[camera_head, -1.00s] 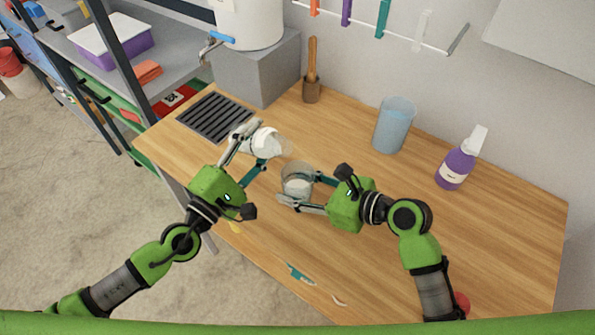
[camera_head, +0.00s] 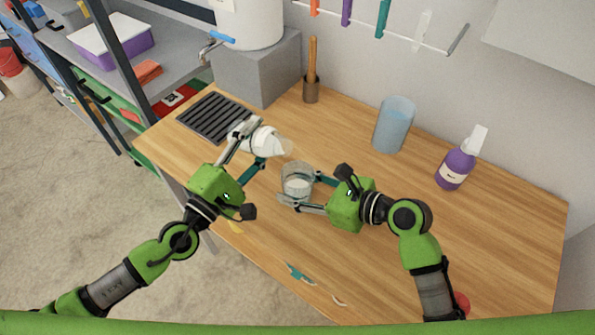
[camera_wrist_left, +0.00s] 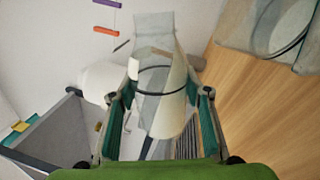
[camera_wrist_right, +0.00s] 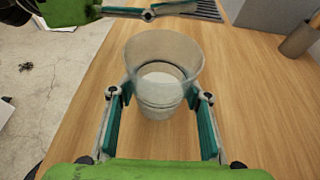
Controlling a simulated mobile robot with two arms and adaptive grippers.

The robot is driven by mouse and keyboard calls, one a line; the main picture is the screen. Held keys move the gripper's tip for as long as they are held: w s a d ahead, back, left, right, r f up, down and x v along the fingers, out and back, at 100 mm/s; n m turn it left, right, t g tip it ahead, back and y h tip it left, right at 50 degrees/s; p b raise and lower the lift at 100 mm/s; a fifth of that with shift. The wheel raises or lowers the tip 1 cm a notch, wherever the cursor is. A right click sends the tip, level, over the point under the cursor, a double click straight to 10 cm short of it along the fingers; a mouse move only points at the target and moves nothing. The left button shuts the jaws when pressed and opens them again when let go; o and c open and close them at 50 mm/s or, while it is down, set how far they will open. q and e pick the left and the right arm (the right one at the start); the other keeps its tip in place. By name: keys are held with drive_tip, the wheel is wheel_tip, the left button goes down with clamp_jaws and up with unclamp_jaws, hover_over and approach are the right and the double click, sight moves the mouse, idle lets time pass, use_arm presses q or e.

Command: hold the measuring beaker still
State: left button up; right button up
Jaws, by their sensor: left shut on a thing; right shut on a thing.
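A clear measuring beaker (camera_head: 298,183) with whitish content stands upright on the wooden worktop. My right gripper (camera_head: 297,190) is shut around its sides; the beaker also shows between the fingers in the right wrist view (camera_wrist_right: 162,85). My left gripper (camera_head: 252,145) is shut on a clear vessel (camera_head: 268,142) with white content, held tilted, its mouth pointing right toward the beaker. In the left wrist view this vessel (camera_wrist_left: 160,95) sits between the fingers. The vessel's mouth is apart from the beaker, up and left of it in the head view.
A blue-tinted container (camera_head: 393,126) and a purple spray bottle (camera_head: 455,168) stand at the back right. A brush in a holder (camera_head: 311,88), a dark drain grate (camera_head: 213,116) and a grey block (camera_head: 258,70) are at the back left.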

use_arm(q)
drive_tip(key=shift+s+d+r+m, duration=0.2)
drive_tip(key=shift+r+m, duration=0.15)
drive_tip(key=shift+m, duration=0.15)
drive_tip(key=shift+s+d+r+m, duration=0.15)
drive_tip(key=shift+r+m, duration=0.15)
drive_tip(key=shift+m, duration=0.2)
idle(1.5)
drive_tip(key=shift+d+r+m+h, duration=0.1)
drive_tip(key=shift+r+m+h, duration=0.4)
drive_tip(key=shift+m, duration=0.5)
idle(2.1)
drive_tip(key=f+n, duration=0.1)
drive_tip(key=n, duration=0.1)
drive_tip(key=f+n+y, duration=0.1)
drive_tip(key=f+n, duration=0.1)
drive_tip(key=n, duration=0.1)
drive_tip(key=f+n+y, duration=0.1)
drive_tip(key=f+n, duration=0.1)
drive_tip(key=n, duration=0.1)
drive_tip(key=shift+w+a, duration=0.2)
drive_tip(key=shift+a, duration=0.05)
drive_tip(key=shift+d+r+n, duration=0.1)
drive_tip(key=shift+r+n, duration=0.4)
drive_tip(key=shift+r, duration=0.15)
drive_tip(key=shift+s+d+r+n, duration=0.2)
drive_tip(key=shift+r+n, duration=0.1)
drive_tip(key=shift+r, duration=0.1)
drive_tip(key=shift+a, duration=0.1)
drive_tip(key=shift+r, duration=0.1)
